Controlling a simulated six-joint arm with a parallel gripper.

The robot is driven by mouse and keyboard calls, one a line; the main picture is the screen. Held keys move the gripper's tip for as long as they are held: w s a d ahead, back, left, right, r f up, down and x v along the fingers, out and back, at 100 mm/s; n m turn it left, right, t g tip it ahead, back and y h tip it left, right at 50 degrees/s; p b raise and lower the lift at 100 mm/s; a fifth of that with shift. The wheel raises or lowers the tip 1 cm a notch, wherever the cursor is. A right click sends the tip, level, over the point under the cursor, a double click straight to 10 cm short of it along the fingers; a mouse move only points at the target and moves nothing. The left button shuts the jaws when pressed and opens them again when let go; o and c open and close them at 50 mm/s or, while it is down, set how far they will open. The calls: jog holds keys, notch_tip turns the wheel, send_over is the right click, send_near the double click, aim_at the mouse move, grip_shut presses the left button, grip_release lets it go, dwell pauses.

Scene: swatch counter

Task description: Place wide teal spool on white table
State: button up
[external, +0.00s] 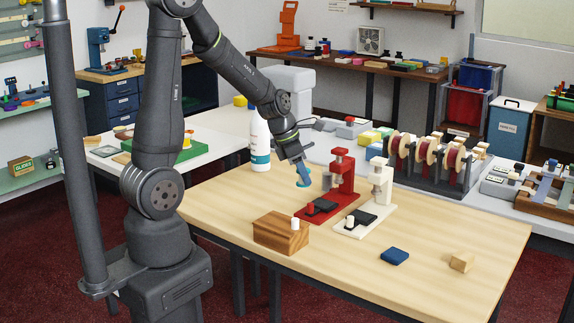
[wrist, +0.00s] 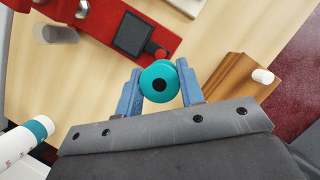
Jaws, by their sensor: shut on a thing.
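The wide teal spool (wrist: 160,82) is between the two blue fingers of my gripper (wrist: 160,92) in the wrist view, one flat round end with a dark centre hole facing the camera. In the external view the spool (external: 304,180) shows under my gripper (external: 303,174), over the wooden table behind the red press. My gripper is shut on it. I cannot tell how far the spool is above the wood. A white table (external: 222,126) stands at the back left, partly hidden by my arm, with a green tray (external: 190,150) on it.
A white bottle (external: 260,145) stands left of my gripper. The red press (external: 328,195), a cream press (external: 372,205) and a wooden block box (external: 281,233) are close by. A blue pad (external: 394,256) and small wood block (external: 462,262) lie at the front right.

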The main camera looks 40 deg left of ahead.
jog(key=m, duration=0.1)
jog(key=w+m, duration=0.1)
jog(key=w+g, duration=0.1)
jog(key=shift+a+f+m+h, duration=0.25)
jog(key=shift+f+m+h, duration=0.05)
jog(key=shift+f+m, duration=0.1)
jog(key=w+a+f+m+g+y, duration=0.1)
jog(key=w+a+f+m+g, duration=0.1)
jog(key=m, duration=0.5)
jog(key=w+a+f+m+g+y, duration=0.1)
jog(key=w+a+f+m+g, duration=0.1)
jog(key=w+a+m, duration=0.3)
jog(key=w+a+f+m+g+y, duration=0.1)
jog(key=w+a+f+m+g, duration=0.1)
jog(key=m, duration=0.9)
jog(key=shift+w+a+f+g, duration=0.4)
jog(key=shift+w+a+f, duration=0.2)
jog(key=shift+w+a, duration=0.15)
jog(key=shift+w+a+f+m+y, duration=0.15)
jog(key=shift+a+m+y, duration=0.25)
jog(key=shift+m, duration=0.2)
